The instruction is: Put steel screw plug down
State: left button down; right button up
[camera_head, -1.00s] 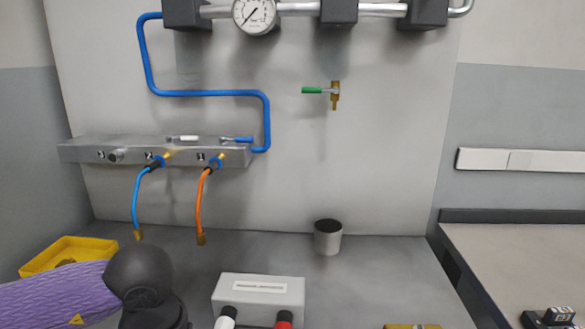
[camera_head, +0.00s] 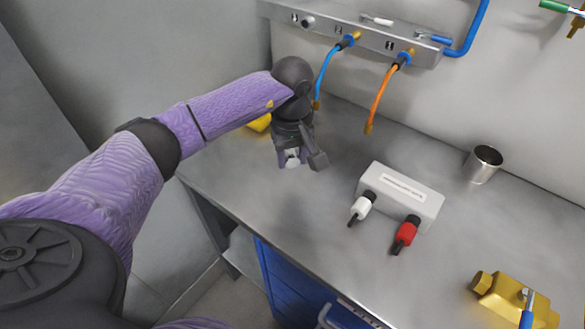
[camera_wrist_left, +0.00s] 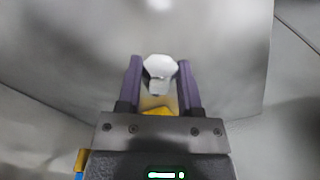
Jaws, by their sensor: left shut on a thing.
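The steel screw plug (camera_wrist_left: 158,68) is a pale hexagonal piece between the two purple fingers of my left gripper (camera_wrist_left: 161,82) in the left wrist view. The fingers are shut on it. In the head view my left gripper (camera_head: 294,160) points down above the left part of the steel bench (camera_head: 335,200), with the plug (camera_head: 292,160) showing small and pale at its tips. I cannot tell the exact gap between plug and bench. The right gripper is not in view.
A yellow bin (camera_head: 260,123) is partly hidden behind my left gripper. A blue hose (camera_head: 322,75) and an orange hose (camera_head: 379,95) hang behind. A grey box (camera_head: 400,195) with white and red connectors, a steel cup (camera_head: 483,163) and a brass block (camera_head: 512,300) stand to the right.

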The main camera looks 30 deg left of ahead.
aim_at(292, 184)
pick_arm(q)
notch_tip(292, 184, down, 6)
jog(key=shift+r+b, duration=0.25)
jog(key=shift+b, duration=0.15)
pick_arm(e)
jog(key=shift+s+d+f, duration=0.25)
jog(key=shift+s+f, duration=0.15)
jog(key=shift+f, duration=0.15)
pick_arm(q)
jog(key=shift+f, duration=0.1)
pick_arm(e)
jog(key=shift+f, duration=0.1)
pick_arm(q)
jog(key=c, duration=0.7)
grip_release()
jog(key=shift+f, duration=0.1)
jog(key=o, duration=0.4)
jog(key=shift+o, duration=0.2)
notch_tip(292, 184, up, 12)
jog(key=shift+r+p, duration=0.25)
jog(key=shift+p, duration=0.85)
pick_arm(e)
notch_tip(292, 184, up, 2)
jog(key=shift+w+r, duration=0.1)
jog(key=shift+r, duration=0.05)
